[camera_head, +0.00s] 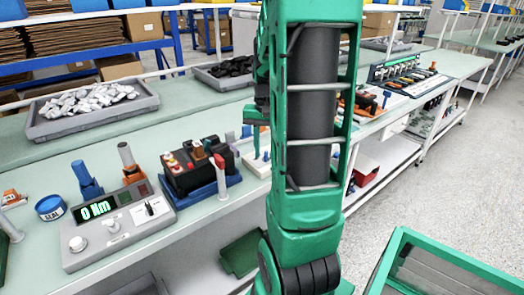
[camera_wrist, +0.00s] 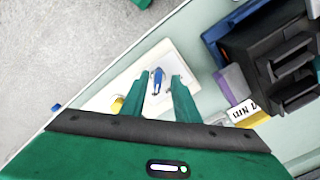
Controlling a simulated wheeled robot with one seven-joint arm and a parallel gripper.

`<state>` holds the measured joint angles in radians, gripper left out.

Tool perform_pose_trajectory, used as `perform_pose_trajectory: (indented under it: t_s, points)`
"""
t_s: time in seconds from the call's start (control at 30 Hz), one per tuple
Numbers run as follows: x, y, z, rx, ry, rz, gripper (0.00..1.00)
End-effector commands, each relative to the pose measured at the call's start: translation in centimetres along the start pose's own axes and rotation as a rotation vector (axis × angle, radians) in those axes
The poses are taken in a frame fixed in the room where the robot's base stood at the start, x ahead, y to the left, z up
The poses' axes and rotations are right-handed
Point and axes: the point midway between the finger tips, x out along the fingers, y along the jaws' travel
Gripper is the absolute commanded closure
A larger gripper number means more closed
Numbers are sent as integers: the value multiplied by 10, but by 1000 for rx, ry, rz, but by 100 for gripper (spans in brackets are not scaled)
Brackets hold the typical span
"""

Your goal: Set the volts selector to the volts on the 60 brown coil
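My gripper (camera_wrist: 160,83) is open, with its two green fingers apart above a white plate (camera_wrist: 188,58). A small blue upright part (camera_wrist: 157,76) on that plate shows between the fingers; I cannot tell whether they touch it. In the head view my arm hides most of this spot, and part of the white plate (camera_head: 256,166) shows beside it. I cannot make out a volts selector or a 60 brown coil with a readable marking in either view.
A grey box (camera_head: 75,262) with knobs reads "0 Nm". A black unit on a blue base (camera_head: 190,178) stands left of the plate; it shows at right in the wrist view (camera_wrist: 268,50). A tray of metal parts (camera_head: 40,130) lies behind. A green-framed case (camera_head: 400,245) stands front right.

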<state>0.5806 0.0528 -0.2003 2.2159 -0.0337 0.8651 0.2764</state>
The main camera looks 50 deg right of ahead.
Motion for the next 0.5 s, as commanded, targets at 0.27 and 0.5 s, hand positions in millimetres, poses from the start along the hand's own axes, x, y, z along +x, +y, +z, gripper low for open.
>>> perform_pose_trajectory:
  t_s: [0.27,0.5]
  points:
    - [-7,1,-1,3,4,0,72]
    - [-46,0,-2,2,5,0,72]
